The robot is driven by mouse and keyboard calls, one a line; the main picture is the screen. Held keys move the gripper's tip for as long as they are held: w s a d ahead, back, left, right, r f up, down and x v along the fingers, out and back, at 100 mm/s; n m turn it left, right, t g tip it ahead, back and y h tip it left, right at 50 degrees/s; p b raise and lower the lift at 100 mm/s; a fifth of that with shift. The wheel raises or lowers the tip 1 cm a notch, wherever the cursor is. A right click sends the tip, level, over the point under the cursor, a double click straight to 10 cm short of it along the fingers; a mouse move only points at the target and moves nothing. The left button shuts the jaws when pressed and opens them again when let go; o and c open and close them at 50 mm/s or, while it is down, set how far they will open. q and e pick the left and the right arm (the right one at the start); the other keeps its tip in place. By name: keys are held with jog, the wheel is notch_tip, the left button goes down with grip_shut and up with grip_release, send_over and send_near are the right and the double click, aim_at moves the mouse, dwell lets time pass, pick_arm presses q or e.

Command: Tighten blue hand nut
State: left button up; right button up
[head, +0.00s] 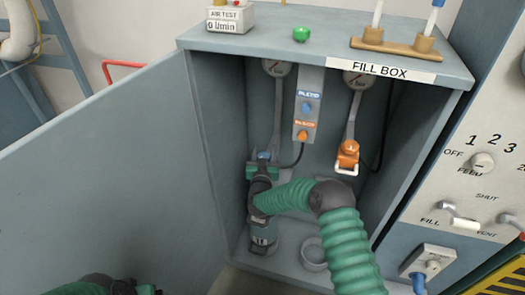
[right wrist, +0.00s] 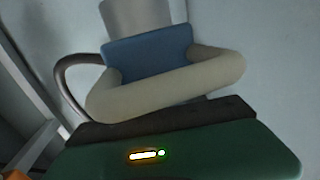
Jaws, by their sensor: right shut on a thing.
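The blue hand nut (head: 264,155) is at the lower end of the left hose fitting inside the fill box. In the right wrist view the blue block (right wrist: 150,55) sits under a grey cylinder, with a beige loop (right wrist: 170,85) around its front. My right gripper (head: 260,172) is at the nut, shut on it; its fingertips are mostly hidden in both views. Below my wrist a grey-green cylinder (head: 263,235) stands upright, partly covered by my arm. My left arm shows only at the bottom left edge, and its gripper (head: 135,289) is mostly cut off.
The grey fill box (head: 320,45) has its door (head: 110,170) open to the left. An orange fitting (head: 347,155) with a white loop hangs at the right inside. A round holder (head: 313,253) is empty on the box floor. A control panel (head: 470,185) stands at the right.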

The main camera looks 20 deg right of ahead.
jog(key=m+g+h, duration=0.1)
jog(key=h, duration=0.1)
jog(key=shift+d+m+h+b, duration=0.15)
jog(key=shift+m+h+b, duration=0.15)
jog(key=shift+m+b, duration=0.1)
jog(key=m+g+h+b, duration=0.1)
jog(key=g+h+b, duration=0.1)
jog(key=m+g+h+b, duration=0.2)
jog(key=b, duration=0.1)
jog(key=s+d+m+g+h+b, duration=0.1)
jog(key=m+h+b, duration=0.1)
jog(key=shift+f+g, duration=0.2)
jog(key=shift+g, duration=0.2)
jog(key=shift+s+d+r+m+g+h+b, duration=0.15)
jog(key=shift+m+g+h+b, duration=0.25)
jog(key=shift+b, duration=0.6)
jog(key=shift+r, duration=0.15)
jog(key=o, duration=1)
jog(key=shift+c, duration=0.2)
jog(key=o, duration=0.4)
